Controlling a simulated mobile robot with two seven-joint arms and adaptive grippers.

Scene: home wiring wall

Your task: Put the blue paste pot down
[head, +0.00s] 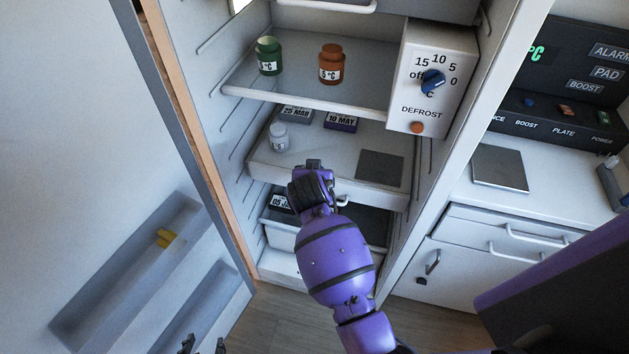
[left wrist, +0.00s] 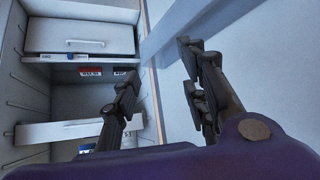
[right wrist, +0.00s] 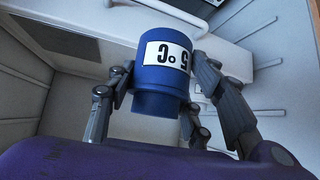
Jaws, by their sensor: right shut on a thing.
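The blue paste pot (right wrist: 163,84) shows in the right wrist view, with a white "5 °C" label that appears upside down. My right gripper (right wrist: 160,88) is shut on it, one finger on each side. In the head view my right gripper (head: 313,168) is in front of the middle fridge shelf (head: 330,178), and its hand hides the pot. My left gripper (left wrist: 160,85) is open and empty in the left wrist view. Its fingertips (head: 203,345) just show at the bottom edge of the head view.
A green pot (head: 268,56) and an orange pot (head: 331,64) stand on the upper shelf (head: 300,92). A white pot (head: 279,137), date blocks (head: 341,121) and a dark square pad (head: 381,168) are on the middle shelf. The defrost panel (head: 436,80) is at right; the open door (head: 110,130) at left.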

